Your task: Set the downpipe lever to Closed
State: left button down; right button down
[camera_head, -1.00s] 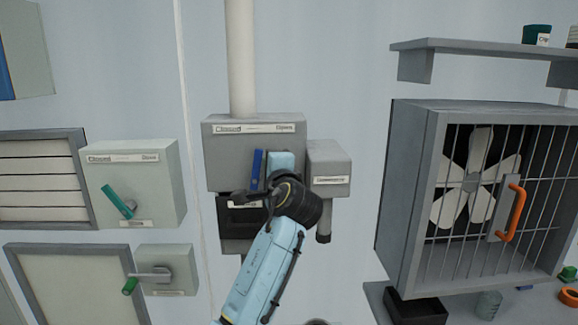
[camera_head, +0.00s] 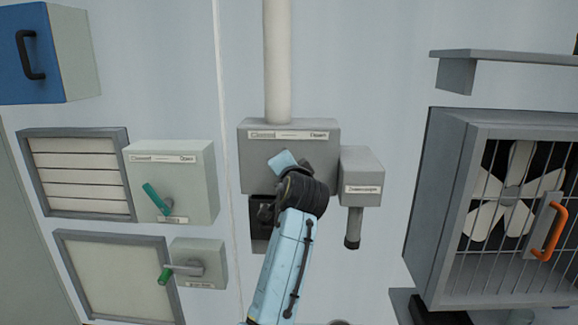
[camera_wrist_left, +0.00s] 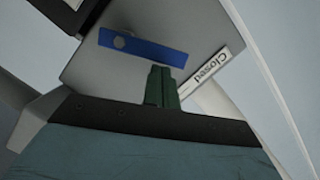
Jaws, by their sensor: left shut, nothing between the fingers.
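The grey downpipe box (camera_head: 255,150) sits at the foot of a white pipe, with Closed at the left of its top label and Open at the right. Its blue lever (camera_wrist_left: 160,52) is hidden in the head view but shows in the left wrist view, slanted, with one end towards the Closed label (camera_wrist_left: 207,70). My left gripper (camera_wrist_left: 162,85) is shut and empty, its green fingertips close to the lever; I cannot tell whether they touch. In the head view my left arm covers the box's lower middle and the fingertips are hidden. My right gripper is out of view.
A smaller grey box (camera_head: 361,165) adjoins on the right. Two boxes with green levers, an upper (camera_head: 205,180) and a lower one (camera_head: 213,262), are at left. A caged fan (camera_head: 500,200) with an orange handle juts out at right.

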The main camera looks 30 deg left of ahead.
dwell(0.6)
pick_arm(q)
jog(key=s+d+r+p, duration=0.3)
jog(key=s+d+p, duration=0.2)
jog(key=d, duration=0.4)
jog(key=shift+s+d, duration=0.15)
jog(key=shift+s, duration=0.5)
